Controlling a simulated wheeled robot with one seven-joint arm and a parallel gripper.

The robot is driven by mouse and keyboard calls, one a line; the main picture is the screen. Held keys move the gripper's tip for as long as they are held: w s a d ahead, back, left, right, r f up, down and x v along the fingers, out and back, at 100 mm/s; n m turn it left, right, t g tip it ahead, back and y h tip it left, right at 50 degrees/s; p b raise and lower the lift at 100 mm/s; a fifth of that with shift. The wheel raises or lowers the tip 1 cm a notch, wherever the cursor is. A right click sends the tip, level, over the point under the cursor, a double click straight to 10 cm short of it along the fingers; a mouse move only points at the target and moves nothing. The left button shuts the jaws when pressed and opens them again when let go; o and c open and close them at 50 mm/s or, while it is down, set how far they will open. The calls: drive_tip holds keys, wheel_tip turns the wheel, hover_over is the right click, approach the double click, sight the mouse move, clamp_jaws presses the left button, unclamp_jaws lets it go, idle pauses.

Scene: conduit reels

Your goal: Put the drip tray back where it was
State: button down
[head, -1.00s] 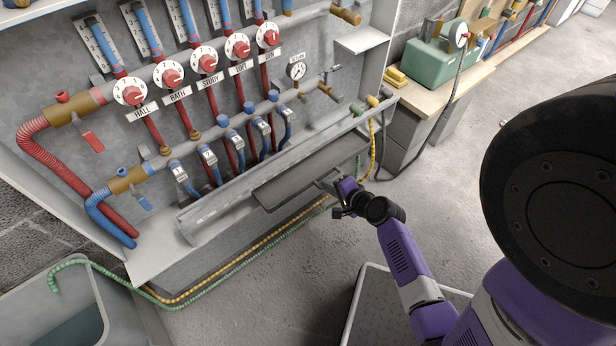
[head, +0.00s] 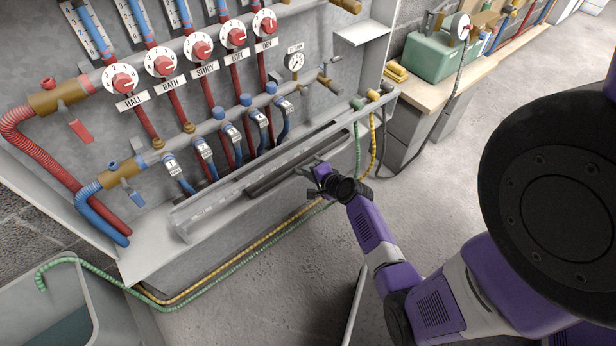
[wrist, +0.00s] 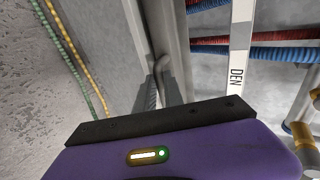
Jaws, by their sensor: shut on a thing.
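The drip tray (head: 283,174) is a long, flat grey tray. In the head view it sits low at the front of the manifold cabinet, mostly behind the long grey front rail (head: 225,196), with only a narrow dark strip showing. My gripper (head: 308,171) is at the tray's front edge, shut on its handle. In the wrist view my gripper (wrist: 161,92) has its two dark fingers around a small bent grey handle (wrist: 159,66). How far the tray's back end reaches inside is hidden.
Yellow and green conduits (head: 240,250) run along the floor below the cabinet and rise at its right end. Valves and blue pipes (head: 205,150) stand close above the rail. A grey bin (head: 75,305) is at lower left.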

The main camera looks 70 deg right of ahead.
drive_tip(key=shift+w+d+f, duration=0.1)
drive_tip(key=shift+w+f, duration=0.1)
drive_tip(key=shift+f, duration=0.35)
drive_tip(key=c, duration=1.5)
unclamp_jaws()
drive_tip(key=shift+o, duration=0.2)
drive_tip(key=shift+s, duration=0.1)
